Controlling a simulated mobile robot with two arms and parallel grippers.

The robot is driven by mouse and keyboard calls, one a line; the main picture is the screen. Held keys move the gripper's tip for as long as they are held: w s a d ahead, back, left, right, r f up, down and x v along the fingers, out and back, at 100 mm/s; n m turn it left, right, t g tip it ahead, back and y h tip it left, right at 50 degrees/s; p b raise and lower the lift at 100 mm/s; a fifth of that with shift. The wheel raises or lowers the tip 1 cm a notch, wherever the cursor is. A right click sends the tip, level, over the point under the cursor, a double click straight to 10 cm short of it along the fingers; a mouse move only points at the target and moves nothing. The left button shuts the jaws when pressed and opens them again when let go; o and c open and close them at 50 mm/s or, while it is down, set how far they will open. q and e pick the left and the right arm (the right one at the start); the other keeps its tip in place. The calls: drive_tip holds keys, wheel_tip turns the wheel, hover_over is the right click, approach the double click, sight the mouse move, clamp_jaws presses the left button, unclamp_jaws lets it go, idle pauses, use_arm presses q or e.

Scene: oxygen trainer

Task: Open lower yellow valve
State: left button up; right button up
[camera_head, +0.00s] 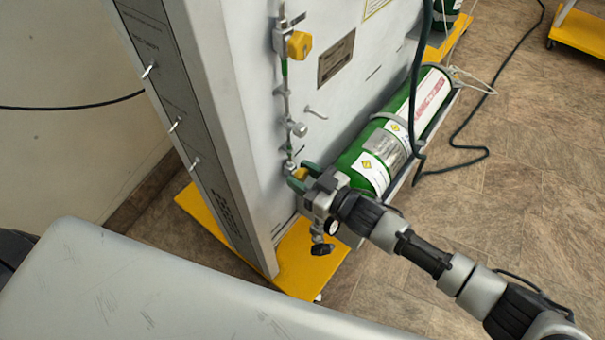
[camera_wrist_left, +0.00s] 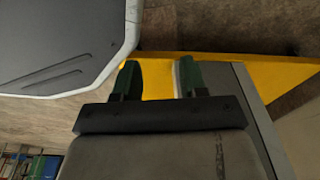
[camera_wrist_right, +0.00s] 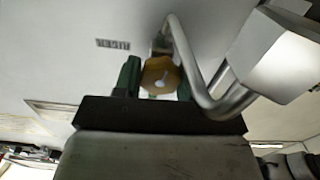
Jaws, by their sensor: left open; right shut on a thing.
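The lower yellow valve (camera_head: 300,173) sits low on the grey panel (camera_head: 245,110), at the bottom of a vertical pipe run. My right gripper (camera_head: 299,179) is shut on it, with one green finger on each side of the knob. In the right wrist view the yellow knob (camera_wrist_right: 160,74) shows a pale mark on its face, between the fingers. In the head view the fingers hide part of the knob. My left gripper (camera_wrist_left: 158,77) is open and empty in the left wrist view, over a yellow base edge.
An upper yellow valve (camera_head: 299,45) is higher on the same panel. A green cylinder (camera_head: 398,140) lies beside my right gripper. A bent metal pipe (camera_wrist_right: 190,65) passes close to the right finger. A dark hose (camera_head: 414,90) hangs to the floor. A grey surface (camera_head: 150,290) fills the front left.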

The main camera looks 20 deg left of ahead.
drive_tip(key=shift+n, duration=0.8)
use_arm(q)
drive_tip(key=shift+s+d+f, duration=0.15)
drive_tip(key=shift+s+d, duration=0.15)
drive_tip(key=shift+s, duration=0.05)
use_arm(e)
drive_tip(key=shift+n, duration=0.3)
use_arm(q)
drive_tip(key=shift+a, duration=0.1)
drive_tip(key=shift+a, duration=0.35)
use_arm(e)
drive_tip(key=o, duration=0.9)
drive_tip(key=shift+o, duration=0.2)
use_arm(q)
drive_tip(key=shift+d, duration=0.1)
use_arm(e)
drive_tip(key=shift+d, duration=0.15)
